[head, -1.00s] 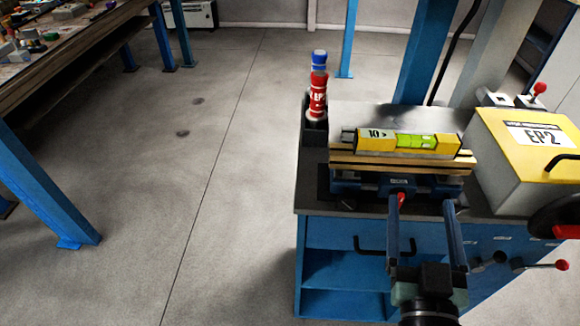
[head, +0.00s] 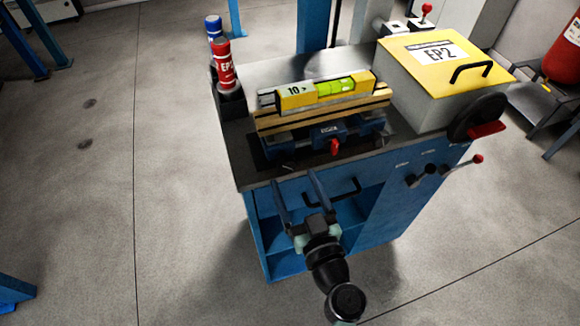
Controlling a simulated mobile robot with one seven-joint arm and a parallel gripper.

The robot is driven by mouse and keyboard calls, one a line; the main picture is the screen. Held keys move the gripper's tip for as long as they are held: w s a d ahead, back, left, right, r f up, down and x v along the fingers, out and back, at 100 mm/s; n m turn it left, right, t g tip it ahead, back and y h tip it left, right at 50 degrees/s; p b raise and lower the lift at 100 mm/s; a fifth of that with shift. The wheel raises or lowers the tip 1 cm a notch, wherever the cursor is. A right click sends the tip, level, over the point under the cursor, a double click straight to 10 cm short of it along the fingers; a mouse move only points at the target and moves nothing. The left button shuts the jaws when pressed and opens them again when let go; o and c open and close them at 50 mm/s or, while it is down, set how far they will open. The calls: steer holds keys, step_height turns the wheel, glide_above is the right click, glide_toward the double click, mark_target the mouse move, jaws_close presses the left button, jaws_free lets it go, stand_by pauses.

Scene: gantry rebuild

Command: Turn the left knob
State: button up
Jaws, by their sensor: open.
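The left one (head: 421,175) has dark, knob-like ends, and the right one (head: 463,164) has a red tip. A red knob (head: 335,147) sits on the front of the blue vise (head: 320,135). I cannot tell which of these is the left knob.
A yellow level (head: 299,96) lies on wooden strips on the vise. Red (head: 225,68) and blue (head: 213,28) cans stand at the left. A yellow-lidded box (head: 430,50) and a dark handwheel (head: 477,117) are at the right. A black bar handle (head: 345,190) is beside my gripper.

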mark_target(288, 169)
steer(key=shift+x, duration=1.7)
jaws_close()
